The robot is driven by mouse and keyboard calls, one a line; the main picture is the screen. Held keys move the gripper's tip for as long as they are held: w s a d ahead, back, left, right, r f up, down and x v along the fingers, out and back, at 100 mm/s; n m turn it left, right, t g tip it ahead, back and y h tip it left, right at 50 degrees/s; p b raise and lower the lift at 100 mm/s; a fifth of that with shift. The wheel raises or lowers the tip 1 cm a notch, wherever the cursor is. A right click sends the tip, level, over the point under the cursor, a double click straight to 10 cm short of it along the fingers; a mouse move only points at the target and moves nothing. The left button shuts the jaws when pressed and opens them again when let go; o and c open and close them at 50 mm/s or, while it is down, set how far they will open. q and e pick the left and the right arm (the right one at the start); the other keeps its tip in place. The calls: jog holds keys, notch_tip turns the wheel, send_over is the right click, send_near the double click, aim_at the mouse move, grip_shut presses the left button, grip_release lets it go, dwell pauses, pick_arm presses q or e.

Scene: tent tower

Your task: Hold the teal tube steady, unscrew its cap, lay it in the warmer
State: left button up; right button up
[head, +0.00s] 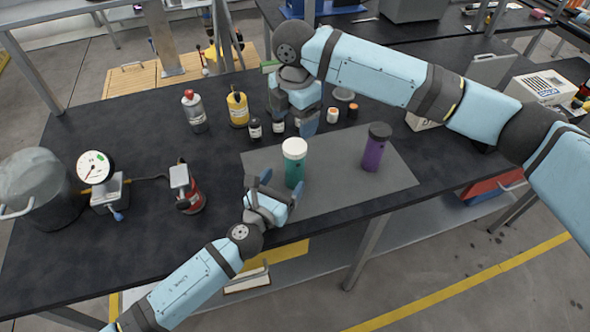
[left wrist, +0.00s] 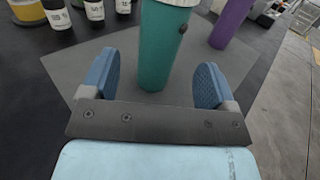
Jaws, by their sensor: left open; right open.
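The teal tube (head: 294,171) stands upright on a grey mat (head: 338,193), its white cap (head: 294,148) on top. My left gripper (head: 274,187) is open, low in front of the tube. In the left wrist view the teal tube (left wrist: 163,50) stands beyond and between the two open blue fingers (left wrist: 155,88), which do not touch it. My right gripper (head: 308,122) is open behind the tube, above the back of the mat, near small bottles. No warmer can be made out for certain.
A purple tube (head: 376,148) with a dark cap stands right on the mat. Behind are a grey bottle (head: 193,111), a yellow bottle (head: 237,107) and several small bottles. A gauge device (head: 97,168), a red canister (head: 187,190) and a dark pot (head: 38,190) stand left.

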aim_at(290, 171)
pick_arm(q)
jog(key=x, duration=0.6)
jog(key=shift+w+d, duration=0.15)
jog(key=shift+w, duration=0.1)
